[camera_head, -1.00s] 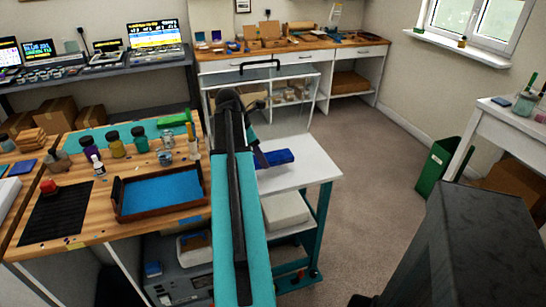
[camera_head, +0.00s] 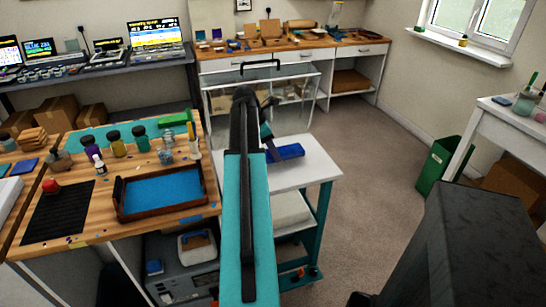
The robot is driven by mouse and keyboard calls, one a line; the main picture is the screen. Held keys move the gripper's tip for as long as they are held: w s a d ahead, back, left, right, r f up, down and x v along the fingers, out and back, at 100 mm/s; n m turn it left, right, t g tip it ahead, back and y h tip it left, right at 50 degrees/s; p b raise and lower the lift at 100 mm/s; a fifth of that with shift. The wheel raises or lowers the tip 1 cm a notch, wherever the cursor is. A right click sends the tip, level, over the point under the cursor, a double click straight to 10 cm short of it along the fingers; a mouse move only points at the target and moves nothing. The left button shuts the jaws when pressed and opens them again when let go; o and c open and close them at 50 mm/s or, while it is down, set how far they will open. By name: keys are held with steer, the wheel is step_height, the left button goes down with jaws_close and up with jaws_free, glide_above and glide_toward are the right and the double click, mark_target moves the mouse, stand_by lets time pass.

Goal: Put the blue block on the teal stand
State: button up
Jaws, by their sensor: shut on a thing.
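The blue block (camera_head: 290,152) is at the centre of the view, over the white top of the teal stand (camera_head: 312,173), which has teal legs and a lower shelf. My gripper (camera_head: 272,152) is shut on the left end of the block; my arm hides part of the jaws. The block lies roughly level, near the middle of the top. I cannot tell whether it touches the surface or is slightly above it.
Left of the stand is a wooden bench (camera_head: 100,221) with a blue-lined tray (camera_head: 160,191), several bottles and a black mat (camera_head: 58,211). A clear-fronted cabinet (camera_head: 290,92) stands behind. The floor to the right (camera_head: 375,190) is open, with a green bin (camera_head: 437,165) beyond.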

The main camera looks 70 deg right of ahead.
steer(key=shift+f, duration=1.5)
steer(key=shift+a+f, duration=0.1)
steer(key=o, duration=1.4)
steer(key=shift+v, duration=6.1)
